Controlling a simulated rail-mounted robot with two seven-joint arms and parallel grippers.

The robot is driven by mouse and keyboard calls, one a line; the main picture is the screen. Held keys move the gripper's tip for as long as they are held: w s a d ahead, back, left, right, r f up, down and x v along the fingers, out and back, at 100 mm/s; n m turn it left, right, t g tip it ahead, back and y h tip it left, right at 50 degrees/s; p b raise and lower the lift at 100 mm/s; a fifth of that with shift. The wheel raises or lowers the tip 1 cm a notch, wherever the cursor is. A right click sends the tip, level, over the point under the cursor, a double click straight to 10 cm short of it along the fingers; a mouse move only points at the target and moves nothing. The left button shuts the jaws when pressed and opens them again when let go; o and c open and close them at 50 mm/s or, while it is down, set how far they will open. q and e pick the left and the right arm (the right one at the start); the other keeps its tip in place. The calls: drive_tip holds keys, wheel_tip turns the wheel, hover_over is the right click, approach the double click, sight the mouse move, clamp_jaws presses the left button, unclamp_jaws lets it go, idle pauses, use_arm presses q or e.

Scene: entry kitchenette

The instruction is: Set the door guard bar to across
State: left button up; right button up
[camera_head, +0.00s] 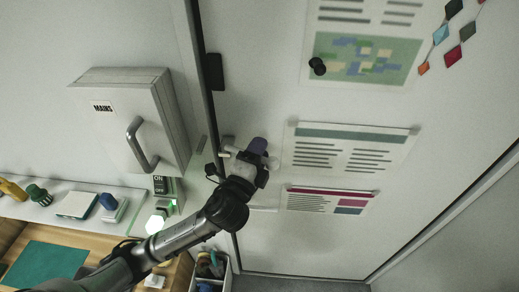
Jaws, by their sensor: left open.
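The white door (350,240) fills the right half of the head view, with a dark frame edge on its left. My left arm reaches up from the lower left. My left gripper (247,162) is open at the door's left edge. My right gripper is not in view.
A grey MAINS box (120,115) with a handle stands out from the wall on the left, above an ON/OFF switch (160,186). A shelf (60,208) holds small items. An open bin (212,268) stands below.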

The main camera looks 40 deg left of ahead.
use_arm(q)
drive_tip(key=shift+c, duration=0.4)
clamp_jaws()
